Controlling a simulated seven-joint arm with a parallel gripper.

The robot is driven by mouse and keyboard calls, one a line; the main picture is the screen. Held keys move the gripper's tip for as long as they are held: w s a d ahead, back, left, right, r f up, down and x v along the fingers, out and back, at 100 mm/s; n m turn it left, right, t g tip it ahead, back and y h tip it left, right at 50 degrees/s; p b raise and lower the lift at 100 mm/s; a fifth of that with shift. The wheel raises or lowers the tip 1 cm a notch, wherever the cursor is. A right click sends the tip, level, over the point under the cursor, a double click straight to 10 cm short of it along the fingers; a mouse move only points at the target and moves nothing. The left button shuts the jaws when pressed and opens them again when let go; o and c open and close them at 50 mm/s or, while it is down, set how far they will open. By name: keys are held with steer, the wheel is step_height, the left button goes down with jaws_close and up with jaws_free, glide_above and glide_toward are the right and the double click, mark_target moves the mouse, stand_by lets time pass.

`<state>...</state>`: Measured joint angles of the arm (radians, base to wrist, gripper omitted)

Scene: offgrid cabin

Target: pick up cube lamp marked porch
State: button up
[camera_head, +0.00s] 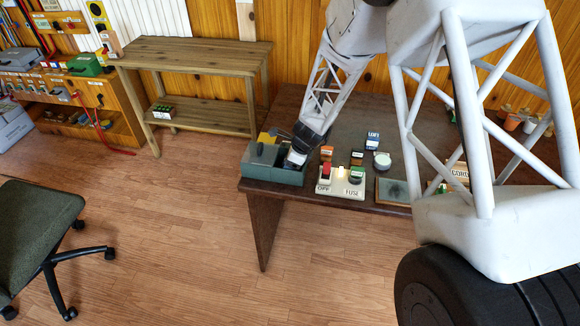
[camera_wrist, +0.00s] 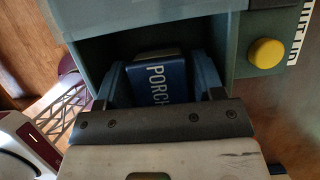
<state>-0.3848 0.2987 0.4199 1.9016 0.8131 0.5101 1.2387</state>
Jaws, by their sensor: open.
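The cube lamp marked PORCH (camera_wrist: 158,88) is dark blue with white letters. In the wrist view it sits in the dark hollow of a grey-green box (camera_wrist: 228,30). My gripper (camera_wrist: 160,82) is open and reaches into this hollow, one finger on each side of the lamp. I cannot tell whether either finger touches it. In the head view my gripper (camera_head: 297,158) points down at the right part of the grey-green box (camera_head: 262,172) on the dark table's left end. The lamp is hidden there.
A white panel (camera_head: 340,189) with a red and a green part stands right of the box. A cube marked LOFT (camera_head: 372,140) and a pale round item (camera_head: 382,160) are farther right. A yellow knob (camera_wrist: 266,52) is on the box. The table's front edge is close.

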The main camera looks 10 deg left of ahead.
steer(key=c, duration=0.7)
steer(key=shift+r, duration=0.1)
steer(key=shift+r, duration=4.9)
